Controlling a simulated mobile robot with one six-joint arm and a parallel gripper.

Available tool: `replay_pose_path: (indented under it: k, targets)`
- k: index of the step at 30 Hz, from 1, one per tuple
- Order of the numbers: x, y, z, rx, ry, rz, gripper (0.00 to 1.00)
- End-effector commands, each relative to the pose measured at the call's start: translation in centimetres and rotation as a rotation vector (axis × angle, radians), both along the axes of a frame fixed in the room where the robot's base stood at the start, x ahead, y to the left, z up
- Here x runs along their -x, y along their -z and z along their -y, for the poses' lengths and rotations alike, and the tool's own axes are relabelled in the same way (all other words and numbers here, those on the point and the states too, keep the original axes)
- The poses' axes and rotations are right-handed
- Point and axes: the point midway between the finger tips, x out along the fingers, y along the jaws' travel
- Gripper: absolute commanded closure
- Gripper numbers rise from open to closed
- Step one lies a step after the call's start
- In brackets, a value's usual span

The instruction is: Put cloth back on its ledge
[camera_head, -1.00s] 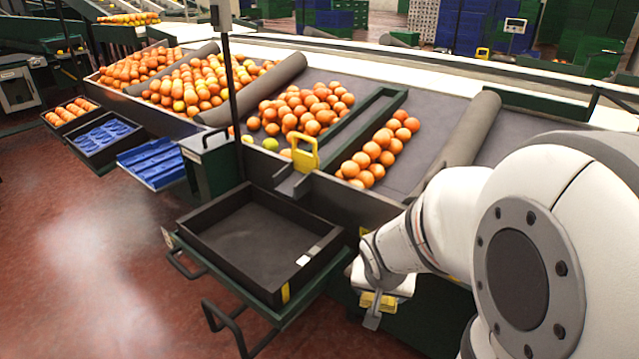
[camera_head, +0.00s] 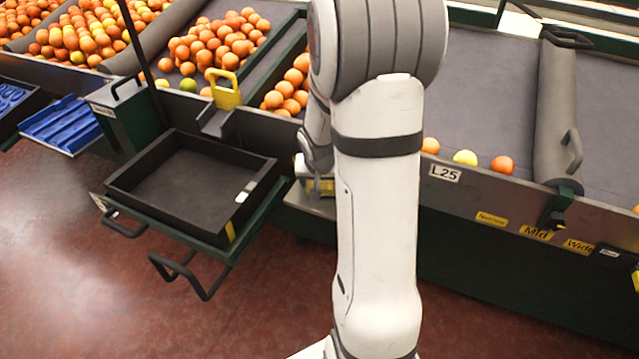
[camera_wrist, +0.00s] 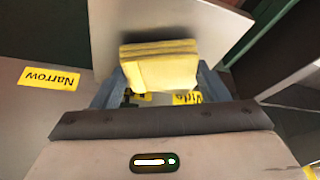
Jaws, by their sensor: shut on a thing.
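The cloth (camera_wrist: 162,68) is a folded yellow pad, seen in the wrist view between the two grey fingers of my gripper (camera_wrist: 158,85). My gripper is shut on it. The ledge (camera_wrist: 215,28) is a pale flat plate directly behind the cloth in that view; I cannot tell whether they touch. In the head view my gripper (camera_head: 318,182) is partly hidden by my arm, low at the front of the sorting bench. A bit of the yellow cloth (camera_head: 327,187) shows there, just above the pale ledge (camera_head: 308,203).
A black tray (camera_head: 130,205) on a green stand with bar handles is left of my gripper. Yellow labels, one reading "Narrow" (camera_wrist: 49,78), mark the bench front. Oranges (camera_head: 222,42) lie in lanes behind. Open red floor (camera_head: 80,270) is at the lower left.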

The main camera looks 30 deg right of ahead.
Motion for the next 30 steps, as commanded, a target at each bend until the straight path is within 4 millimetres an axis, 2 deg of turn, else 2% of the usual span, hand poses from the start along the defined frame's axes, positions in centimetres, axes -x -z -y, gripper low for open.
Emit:
replay_pose_path:
  k: [1, 12, 13, 20, 30]
  targets:
    - [0.00, 0.54, 0.00, 0.001, -0.002, 0.000, 0.53]
    - [0.02, 0.84, 0.05, 0.001, 0.001, 0.002, 0.53]
    - [0.02, 0.72, 0.05, 0.000, 0.001, 0.001, 0.30]
    - [0.03, 0.65, 0.07, 0.000, 0.001, 0.001, 0.11]
    - [0.05, 0.22, 0.11, 0.000, 0.002, 0.001, 0.10]
